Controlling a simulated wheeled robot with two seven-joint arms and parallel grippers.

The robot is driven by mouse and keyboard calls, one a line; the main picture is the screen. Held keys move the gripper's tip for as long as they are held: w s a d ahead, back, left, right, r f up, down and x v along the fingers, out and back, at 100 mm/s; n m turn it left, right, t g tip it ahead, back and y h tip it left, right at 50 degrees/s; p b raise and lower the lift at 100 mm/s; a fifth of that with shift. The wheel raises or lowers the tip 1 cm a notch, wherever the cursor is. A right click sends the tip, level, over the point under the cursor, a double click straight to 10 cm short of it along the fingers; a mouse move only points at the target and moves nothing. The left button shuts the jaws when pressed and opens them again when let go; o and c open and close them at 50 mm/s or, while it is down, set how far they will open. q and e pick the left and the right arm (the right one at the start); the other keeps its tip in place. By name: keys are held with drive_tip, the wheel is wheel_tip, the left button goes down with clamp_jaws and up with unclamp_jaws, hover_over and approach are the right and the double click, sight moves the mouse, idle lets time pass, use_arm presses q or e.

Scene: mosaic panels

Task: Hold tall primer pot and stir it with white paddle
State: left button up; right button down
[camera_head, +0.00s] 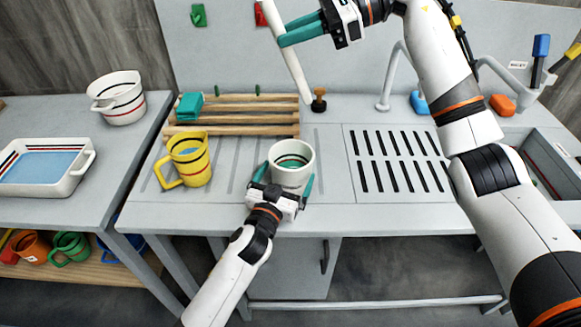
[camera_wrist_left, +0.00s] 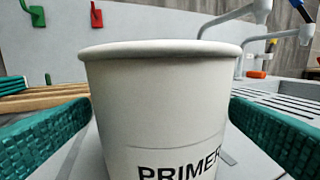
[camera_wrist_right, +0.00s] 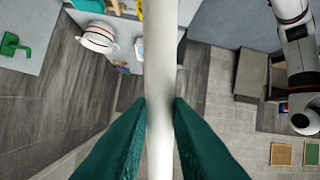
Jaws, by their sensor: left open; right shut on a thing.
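The tall white primer pot (camera_head: 291,176) stands upright on the grey worktop and holds teal liquid. In the left wrist view the pot (camera_wrist_left: 155,110) fills the middle and shows the word PRIMER. My left gripper (camera_head: 284,178) is open, with one green finger on each side of the pot; small gaps show between fingers and wall. My right gripper (camera_head: 282,32) is up high, shut on the white paddle (camera_head: 290,62). The paddle slants in the air, its lower end above the worktop behind the pot. The paddle's shaft (camera_wrist_right: 161,70) runs between the right fingers; its top is cut off.
A yellow jug (camera_head: 190,160) stands left of the pot. A wooden slatted rack (camera_head: 240,115) with a teal block (camera_head: 189,106) lies behind. A slotted drain panel (camera_head: 400,160) and a tap (camera_head: 386,85) are to the right. A white tray (camera_head: 75,180) is far left.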

sight(298, 154)
use_arm(q)
drive_tip(key=shift+x, duration=2)
drive_tip(key=shift+s, duration=0.1)
drive_tip(key=shift+c, duration=0.3)
